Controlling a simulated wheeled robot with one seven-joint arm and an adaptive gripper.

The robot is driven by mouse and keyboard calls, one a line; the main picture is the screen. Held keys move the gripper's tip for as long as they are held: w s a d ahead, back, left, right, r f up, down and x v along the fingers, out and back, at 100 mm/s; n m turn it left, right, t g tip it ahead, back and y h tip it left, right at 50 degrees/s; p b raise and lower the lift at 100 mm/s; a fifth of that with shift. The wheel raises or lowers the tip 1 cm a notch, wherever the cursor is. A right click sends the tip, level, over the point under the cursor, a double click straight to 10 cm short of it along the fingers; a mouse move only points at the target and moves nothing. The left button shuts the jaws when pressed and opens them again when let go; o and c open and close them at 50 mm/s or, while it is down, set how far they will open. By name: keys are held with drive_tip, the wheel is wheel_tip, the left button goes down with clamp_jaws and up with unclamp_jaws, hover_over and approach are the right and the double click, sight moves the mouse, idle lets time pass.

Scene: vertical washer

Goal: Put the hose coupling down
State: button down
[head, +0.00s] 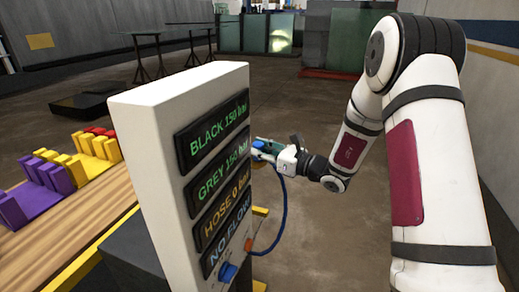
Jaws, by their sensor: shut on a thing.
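My gripper (269,151) is behind the right edge of the white panel, at about the height of the second display. It is shut on the hose coupling (258,146), of which a small blue part shows between the fingers. The panel's edge hides part of the fingertips and the coupling. A blue hose (283,205) hangs from near my gripper and curves down to an orange fitting (249,245) low beside the panel. I cannot tell whether the coupling touches anything behind the panel.
The white panel (150,130) has several displays, reading BLACK 150 bar, GREY 150 bar, HOSE 0 bar and NO FLOW. A blue knob (228,271) sits below them. A wooden table (70,240) with purple, yellow and red racks stands left. The floor right of the hose is clear.

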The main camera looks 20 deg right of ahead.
drive_tip(key=shift+f, duration=0.15)
drive_tip(key=c, duration=1.3)
unclamp_jaws()
drive_tip(key=v, duration=1.2)
drive_tip(key=shift+s+d, duration=0.1)
